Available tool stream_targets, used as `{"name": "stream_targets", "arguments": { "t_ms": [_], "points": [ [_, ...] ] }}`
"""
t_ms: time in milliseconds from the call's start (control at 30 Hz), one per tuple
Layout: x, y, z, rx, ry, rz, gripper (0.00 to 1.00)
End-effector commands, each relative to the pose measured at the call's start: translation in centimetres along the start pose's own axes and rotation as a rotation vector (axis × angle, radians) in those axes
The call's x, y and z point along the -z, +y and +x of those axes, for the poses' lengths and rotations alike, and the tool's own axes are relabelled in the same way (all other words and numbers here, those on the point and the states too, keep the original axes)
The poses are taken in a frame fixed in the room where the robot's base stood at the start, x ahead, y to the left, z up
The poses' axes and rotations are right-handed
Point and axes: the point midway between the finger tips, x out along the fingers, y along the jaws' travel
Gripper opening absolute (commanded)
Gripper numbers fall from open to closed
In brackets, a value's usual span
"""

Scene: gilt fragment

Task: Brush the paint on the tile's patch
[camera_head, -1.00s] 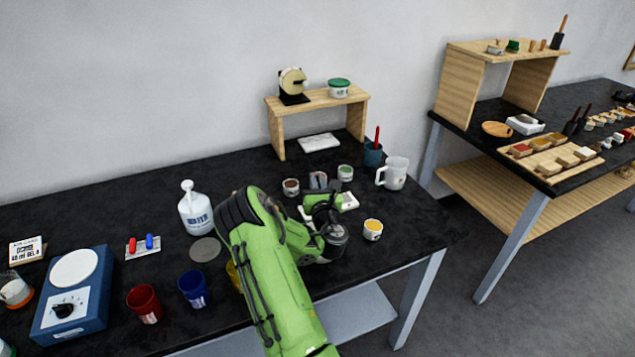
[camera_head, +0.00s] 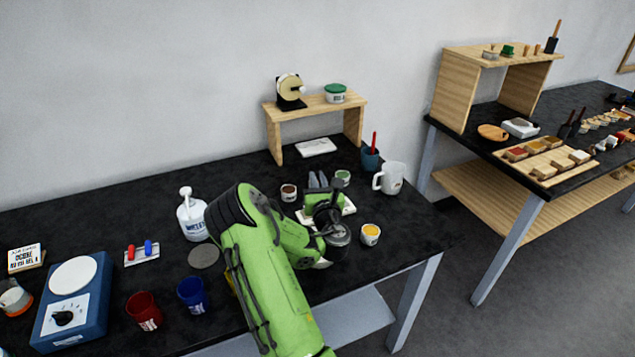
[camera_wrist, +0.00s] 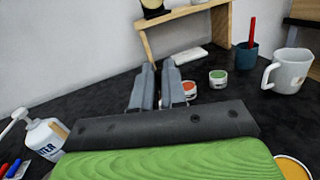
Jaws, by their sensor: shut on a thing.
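My gripper (camera_head: 318,181) points away from the head camera over the right part of the black table. Its two grey fingers also show in the wrist view (camera_wrist: 158,70), close together with a narrow gap. What they hold is hidden; I cannot make out a brush. A white flat piece (camera_head: 349,208), perhaps the tile, lies partly hidden under the gripper; no patch can be made out. Paint cups stand around: brown (camera_head: 288,193), green (camera_head: 342,178) and yellow (camera_head: 370,235). An orange-red cup (camera_wrist: 190,88) is partly behind the right finger in the wrist view.
A white mug (camera_head: 391,178) and a dark cup with a red-handled tool (camera_head: 370,158) stand at right. A wooden shelf (camera_head: 273,132) with a white slab (camera_head: 316,147) is behind. A white bottle (camera_head: 192,218) stands left of my arm. The table's back left is clear.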

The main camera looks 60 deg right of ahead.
Motion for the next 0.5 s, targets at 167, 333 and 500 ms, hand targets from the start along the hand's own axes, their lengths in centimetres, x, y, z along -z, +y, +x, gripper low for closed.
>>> {"name": "stream_targets", "arguments": {
  "t_ms": [167, 333, 500],
  "points": [
    [-1.8, 0.1, 0.1, 0.001, 0.0, 0.0, 0.0],
    [-1.5, 0.1, 0.1, 0.001, 0.001, 0.0, 0.0],
    [-2.4, 0.2, 0.1, 0.0, 0.001, -0.001, 0.0]
  ]
}}
